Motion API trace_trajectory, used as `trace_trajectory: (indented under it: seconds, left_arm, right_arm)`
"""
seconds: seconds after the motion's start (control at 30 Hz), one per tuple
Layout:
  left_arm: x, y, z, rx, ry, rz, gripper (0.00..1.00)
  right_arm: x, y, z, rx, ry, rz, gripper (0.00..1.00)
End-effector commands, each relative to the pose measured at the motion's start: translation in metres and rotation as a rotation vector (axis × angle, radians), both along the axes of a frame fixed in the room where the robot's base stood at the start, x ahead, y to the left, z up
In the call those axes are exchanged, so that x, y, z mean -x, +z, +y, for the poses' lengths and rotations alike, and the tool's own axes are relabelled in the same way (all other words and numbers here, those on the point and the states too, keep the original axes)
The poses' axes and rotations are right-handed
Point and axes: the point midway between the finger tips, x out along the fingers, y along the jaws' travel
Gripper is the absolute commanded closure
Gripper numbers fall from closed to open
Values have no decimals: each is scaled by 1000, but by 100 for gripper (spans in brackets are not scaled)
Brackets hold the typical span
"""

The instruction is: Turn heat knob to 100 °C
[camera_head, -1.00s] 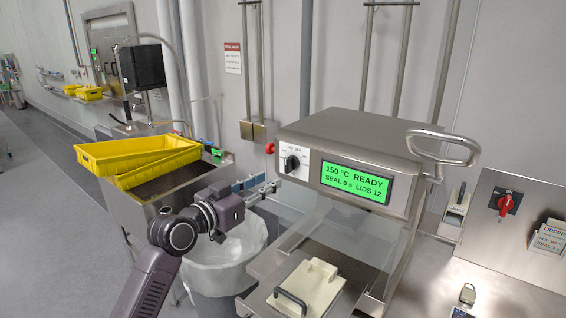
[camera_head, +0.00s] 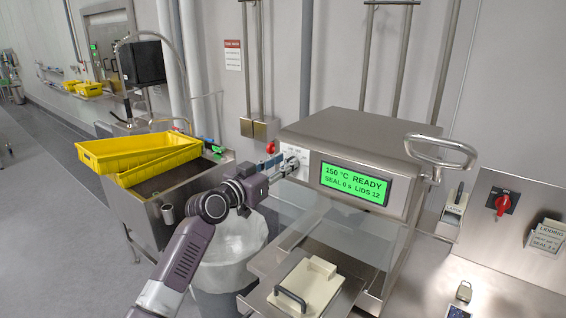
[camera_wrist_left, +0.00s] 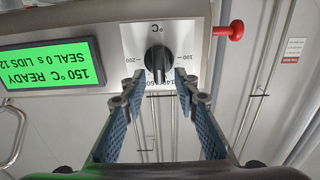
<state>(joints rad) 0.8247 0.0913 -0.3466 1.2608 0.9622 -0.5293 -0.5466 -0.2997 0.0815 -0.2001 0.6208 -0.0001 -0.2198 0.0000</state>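The heat knob (camera_wrist_left: 158,62) is black and sits on a white dial plate (camera_wrist_left: 136,43) marked in °C, upside down in the left wrist view. The steel sealing machine's green display (camera_head: 355,184) reads 150 °C READY, SEAL 0 s, LIDS 12. My left gripper (camera_wrist_left: 158,88) is open, with one blue-padded finger on each side of the knob. Whether the fingers touch the knob cannot be told. In the head view the left gripper (camera_head: 286,166) is at the dial and hides most of the knob. My right gripper is not in view.
A red button (camera_head: 270,148) sticks out from the machine's side near the dial. A white sealing fixture with a handle (camera_head: 308,285) lies below. Yellow crates (camera_head: 140,152) stand at the left. A red switch (camera_head: 502,203) is on the right panel.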

Motion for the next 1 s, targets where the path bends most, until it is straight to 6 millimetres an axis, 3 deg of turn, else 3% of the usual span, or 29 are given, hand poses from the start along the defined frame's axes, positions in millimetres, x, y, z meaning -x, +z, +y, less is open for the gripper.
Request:
trace_trajectory:
  seconds: [0.17,0.43,1.0]
  left_arm:
    - [0,0,0,0,0,0,72]
    - [0,0,0,0,0,0,100]
    - [-1,-1,1,96,-1,71,100]
  right_arm:
    - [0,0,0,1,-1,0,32]
    - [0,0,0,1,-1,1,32]
    - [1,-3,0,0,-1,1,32]
